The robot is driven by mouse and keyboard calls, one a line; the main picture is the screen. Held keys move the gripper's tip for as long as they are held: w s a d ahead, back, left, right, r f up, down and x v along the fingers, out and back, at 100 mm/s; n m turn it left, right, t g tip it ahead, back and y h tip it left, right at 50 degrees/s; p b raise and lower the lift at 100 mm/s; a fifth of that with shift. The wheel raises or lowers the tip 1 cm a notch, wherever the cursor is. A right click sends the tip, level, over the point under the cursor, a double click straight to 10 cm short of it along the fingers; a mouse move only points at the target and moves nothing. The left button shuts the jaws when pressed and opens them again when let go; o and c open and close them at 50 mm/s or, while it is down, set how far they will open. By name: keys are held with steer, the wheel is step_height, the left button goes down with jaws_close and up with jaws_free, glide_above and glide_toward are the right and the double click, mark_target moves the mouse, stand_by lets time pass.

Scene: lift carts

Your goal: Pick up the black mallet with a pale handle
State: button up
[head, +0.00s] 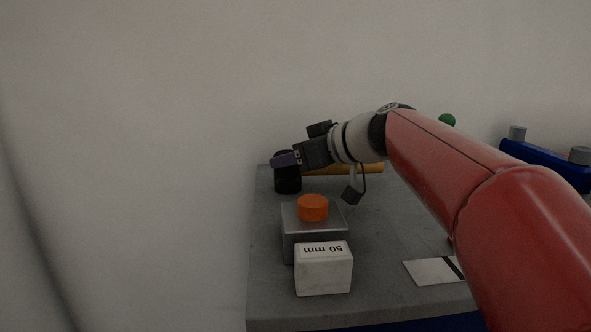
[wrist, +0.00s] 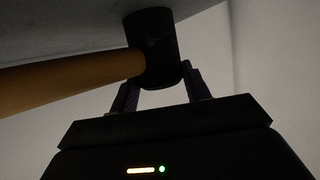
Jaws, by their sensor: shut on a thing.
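The mallet has a black cylindrical head (head: 288,183) and a pale wooden handle (head: 372,169). In the head view it is at the far left corner of the grey cart top, with the handle running right behind my arm. My gripper (head: 276,161) reaches the black head from above and hides part of it. In the wrist view the black head (wrist: 152,42) sits between the two fingers of my gripper (wrist: 160,82), which are shut on it. The handle (wrist: 75,80) runs off to the left there. I cannot tell whether the mallet touches the cart top.
A grey block (head: 300,240) with an orange disc (head: 313,207) stands nearer on the cart top (head: 385,240). A white box marked 50 mm (head: 323,272) is in front of it. A white card (head: 430,271) lies right. A blue holder (head: 545,162) and a green ball (head: 447,120) are behind.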

steer(key=shift+r, duration=0.1)
step_height(320, 180, up, 20)
steer(key=p, duration=0.2)
steer(key=shift+p, duration=0.3)
stand_by(0.4)
steer(key=o, duration=0.5)
steer(key=c, duration=0.4)
steer(key=shift+s, duration=0.1)
steer(key=shift+c, duration=0.5)
